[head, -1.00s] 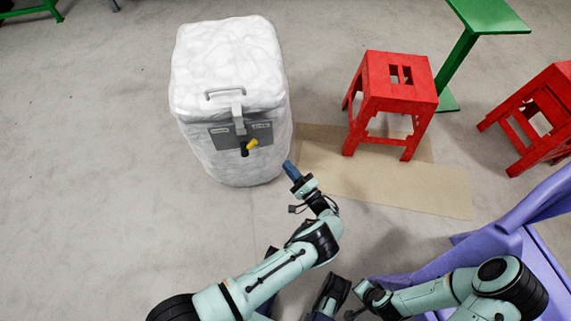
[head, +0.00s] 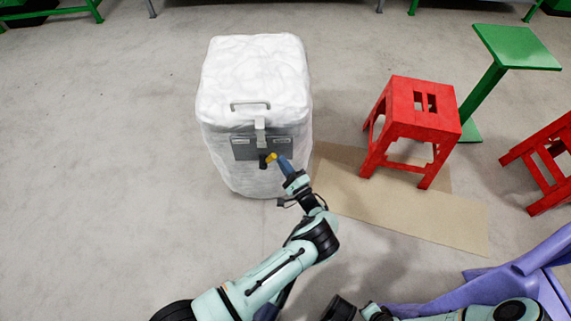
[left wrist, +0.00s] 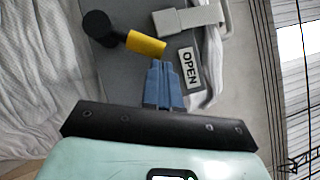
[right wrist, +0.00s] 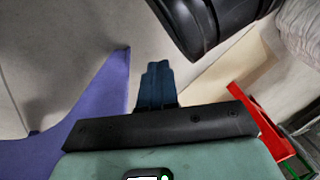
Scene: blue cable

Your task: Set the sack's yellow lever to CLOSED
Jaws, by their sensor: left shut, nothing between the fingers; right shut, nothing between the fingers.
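The white sack (head: 255,80) stands upright on the floor, with a grey panel (head: 245,153) on its near face. The yellow lever (head: 271,157) has a black pivot and points right and slightly up. In the left wrist view the lever's yellow grip (left wrist: 146,44) reaches from its black pivot (left wrist: 98,25) toward the OPEN label (left wrist: 189,68). My left gripper (head: 283,160) is shut and empty beside the grip's end. Its fingertips (left wrist: 158,66) are just under the grip; I cannot tell whether they touch. My right gripper (right wrist: 157,68) is shut and empty, away from the sack.
A grey latch (left wrist: 190,20) crosses the panel near the OPEN label. A red stool (head: 415,115) stands right of the sack on flat cardboard (head: 400,210). A second red stool (head: 545,165), a green table (head: 515,45) and a purple object (head: 520,275) lie further right. Floor left of the sack is clear.

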